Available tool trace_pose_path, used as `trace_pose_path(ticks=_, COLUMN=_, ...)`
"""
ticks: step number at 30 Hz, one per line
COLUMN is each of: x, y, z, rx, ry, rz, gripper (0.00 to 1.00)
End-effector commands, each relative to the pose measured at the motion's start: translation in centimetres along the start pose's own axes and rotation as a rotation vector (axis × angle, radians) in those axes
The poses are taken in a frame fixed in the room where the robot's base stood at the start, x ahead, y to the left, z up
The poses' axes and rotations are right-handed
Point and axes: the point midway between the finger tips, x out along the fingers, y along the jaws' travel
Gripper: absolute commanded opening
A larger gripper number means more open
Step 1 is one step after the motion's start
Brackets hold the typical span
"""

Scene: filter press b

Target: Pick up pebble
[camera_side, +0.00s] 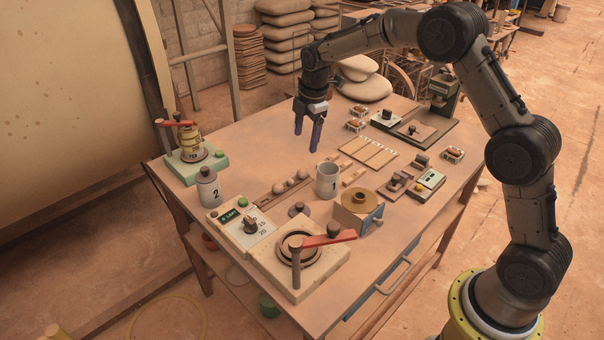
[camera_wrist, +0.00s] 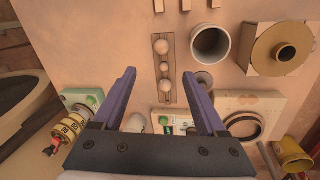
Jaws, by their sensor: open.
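Three pale round pebbles sit in a row on a narrow wooden rack (camera_side: 264,201) near the middle of the table. In the side view they are a left pebble (camera_side: 278,188), a middle pebble (camera_side: 290,182) and a right pebble (camera_side: 303,174). My gripper (camera_side: 307,142) is open and empty, pointing down well above the table behind the rack. In the wrist view the rack shows between its two purple fingers.
Mug 1 (camera_side: 327,181) stands close right of the pebbles, and jar 2 (camera_side: 209,187) stands to the left. A grinder-like box (camera_side: 358,211) and a press base with a red lever (camera_side: 328,238) are in front. Open tabletop lies behind the rack.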

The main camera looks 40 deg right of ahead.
Motion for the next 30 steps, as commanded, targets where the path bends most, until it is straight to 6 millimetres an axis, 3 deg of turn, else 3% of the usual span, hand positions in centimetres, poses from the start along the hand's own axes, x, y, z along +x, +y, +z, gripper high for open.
trace_pose_path(ticks=10, x=6.2, y=-0.1, z=0.1, rx=0.002, ry=-0.001, rz=-0.004, gripper=0.75)
trace_pose_path(ticks=22, x=9.1, y=-0.2, z=0.1, rx=0.002, ry=0.0, rz=-0.001, gripper=0.75)
trace_pose_path(ticks=30, x=12.7, y=-0.3, z=0.3, rx=0.002, ry=0.0, rz=-0.001, gripper=0.75)
